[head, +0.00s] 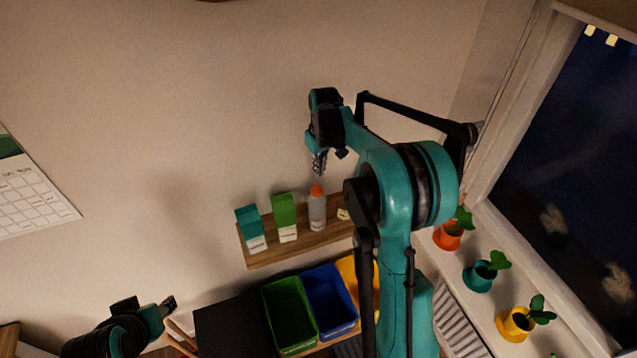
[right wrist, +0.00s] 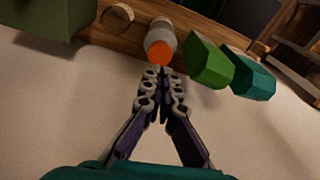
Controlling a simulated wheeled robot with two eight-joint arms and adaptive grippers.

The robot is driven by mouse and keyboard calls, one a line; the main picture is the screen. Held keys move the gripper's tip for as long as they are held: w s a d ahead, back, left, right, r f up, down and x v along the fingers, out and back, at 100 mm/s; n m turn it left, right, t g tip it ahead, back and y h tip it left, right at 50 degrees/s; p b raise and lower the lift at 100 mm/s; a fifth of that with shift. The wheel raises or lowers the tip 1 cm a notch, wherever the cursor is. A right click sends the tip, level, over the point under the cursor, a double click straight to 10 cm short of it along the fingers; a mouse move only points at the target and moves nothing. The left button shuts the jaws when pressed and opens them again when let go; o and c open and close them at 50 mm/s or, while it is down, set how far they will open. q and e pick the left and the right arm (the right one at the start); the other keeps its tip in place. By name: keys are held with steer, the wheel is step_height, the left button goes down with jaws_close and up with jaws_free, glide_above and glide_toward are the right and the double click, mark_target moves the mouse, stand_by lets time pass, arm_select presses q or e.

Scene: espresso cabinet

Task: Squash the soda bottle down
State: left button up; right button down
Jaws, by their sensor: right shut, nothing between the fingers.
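The soda bottle (head: 317,207) is clear grey with an orange cap and stands upright on the wooden wall shelf. It also shows in the right wrist view (right wrist: 161,37), its cap just beyond my fingertips. My right gripper (head: 319,163) is shut and empty, pointing down just above the cap. In the right wrist view my right gripper (right wrist: 163,72) has its fingertips together near the cap; I cannot tell whether they touch it. My left gripper (head: 168,305) is at the lower left, away from the shelf; its finger state is unclear.
A green carton (head: 284,217) and a teal carton (head: 250,229) stand left of the bottle on the wooden shelf (head: 290,254). Below are a green bin (head: 285,312), a blue bin (head: 330,300) and a yellow bin. Potted plants line the windowsill at right.

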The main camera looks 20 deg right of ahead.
mark_target(317, 190)
steer(key=shift+f+b, duration=0.3)
steer(key=shift+f, duration=0.15)
steer(key=shift+w+f+b, duration=0.2)
steer(key=shift+f+b, duration=0.65)
steer(key=shift+f, duration=0.7)
steer(key=shift+w+f+b, duration=0.15)
steer(key=shift+f+b, duration=0.65)
steer(key=shift+f, duration=0.7)
steer(key=shift+f, duration=0.1)
